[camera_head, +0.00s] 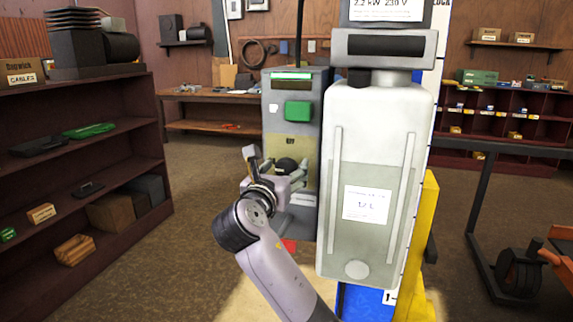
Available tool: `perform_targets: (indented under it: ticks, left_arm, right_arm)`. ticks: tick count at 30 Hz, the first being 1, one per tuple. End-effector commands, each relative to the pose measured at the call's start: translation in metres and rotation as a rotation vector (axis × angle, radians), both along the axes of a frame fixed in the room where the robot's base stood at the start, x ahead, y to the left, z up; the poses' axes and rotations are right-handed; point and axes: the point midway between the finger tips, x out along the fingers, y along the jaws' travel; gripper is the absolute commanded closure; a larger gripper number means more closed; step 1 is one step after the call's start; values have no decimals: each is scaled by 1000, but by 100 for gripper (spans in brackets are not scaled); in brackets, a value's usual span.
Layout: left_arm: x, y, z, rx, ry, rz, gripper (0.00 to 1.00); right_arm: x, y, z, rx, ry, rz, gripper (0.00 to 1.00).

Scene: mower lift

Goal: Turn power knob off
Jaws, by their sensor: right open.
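A grey control cabinet (312,80) stands upright in the middle, with a green block (298,111) and a pale yellow plate on its front. A dark round knob (286,165) shows low on that plate; I take it to be the power knob, and its pointer setting cannot be read. My right gripper (275,163) is in front of the plate with its fingers spread open around the knob's place in the picture. I cannot tell whether they touch it. My left gripper is not in view.
A tall pale tank (376,150) stands close to the right of the cabinet, beside a yellow post (418,250). A dark shelf unit (85,165) lines the left. A workbench (215,110) is behind. Brown floor (195,200) is free between shelf and cabinet.

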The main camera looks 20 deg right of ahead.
Motion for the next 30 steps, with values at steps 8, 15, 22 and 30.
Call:
perform_targets:
  ticks: [8, 15, 22, 30]
  left_arm:
    - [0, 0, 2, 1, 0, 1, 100]
    - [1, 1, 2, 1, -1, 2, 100]
    - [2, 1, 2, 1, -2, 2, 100]
    - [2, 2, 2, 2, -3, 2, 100]
  right_arm:
    - [17, -11, 0, 0, 0, 1, 38]
    - [17, -11, 0, 0, 0, 1, 38]
    - [17, -11, 0, 0, 0, 1, 53]
    - [17, -11, 0, 0, 0, 1, 71]
